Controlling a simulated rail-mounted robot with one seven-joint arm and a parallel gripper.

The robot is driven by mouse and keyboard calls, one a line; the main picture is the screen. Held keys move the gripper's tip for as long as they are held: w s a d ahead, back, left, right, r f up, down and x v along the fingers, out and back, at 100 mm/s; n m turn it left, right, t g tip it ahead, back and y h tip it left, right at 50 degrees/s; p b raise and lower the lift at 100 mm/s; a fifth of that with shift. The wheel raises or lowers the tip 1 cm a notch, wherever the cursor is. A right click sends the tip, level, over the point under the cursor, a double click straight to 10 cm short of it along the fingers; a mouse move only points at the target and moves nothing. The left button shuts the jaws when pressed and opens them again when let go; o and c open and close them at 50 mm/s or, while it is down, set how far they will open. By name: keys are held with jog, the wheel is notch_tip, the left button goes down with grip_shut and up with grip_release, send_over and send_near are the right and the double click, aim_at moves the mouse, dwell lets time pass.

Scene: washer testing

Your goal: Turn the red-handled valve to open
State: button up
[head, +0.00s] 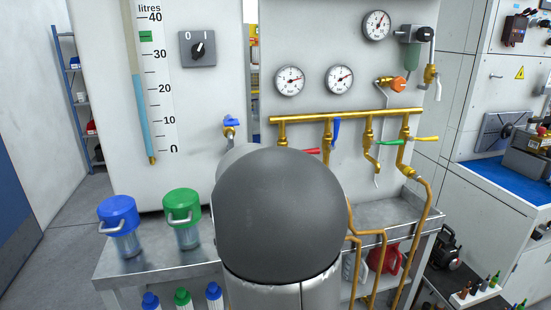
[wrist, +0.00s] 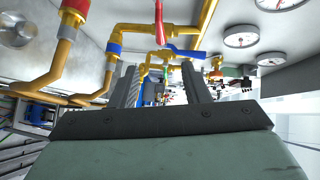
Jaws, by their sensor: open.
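The red-handled valve shows in the head view as a short red lever (head: 312,151), sticking out sideways just above my arm. The first brass drop pipe (head: 283,130) hangs beside it at the left end of the manifold. In the wrist view the red handle (wrist: 158,35) stands upright in the picture, above and beyond the gap between the fingers, in front of the yellow pipework. My gripper (wrist: 160,78) is open, its two dark ribbed fingers apart with nothing visibly held. Contact with the handle cannot be told. My arm hides the gripper in the head view.
The manifold (head: 345,115) also carries blue (head: 336,131), green (head: 390,142) and yellow (head: 426,139) levers. A blue tap (head: 231,123) is at left. Pressure gauges (head: 290,80) sit above. Blue-lidded (head: 117,210) and green-lidded (head: 181,205) jars stand on the left shelf.

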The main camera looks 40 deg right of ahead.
jog(key=p+x, duration=0.2)
jog(key=x, duration=1.5)
jog(key=shift+s+d+f, duration=0.1)
jog(key=shift+d, duration=0.1)
jog(key=shift+c, duration=0.2)
grip_shut()
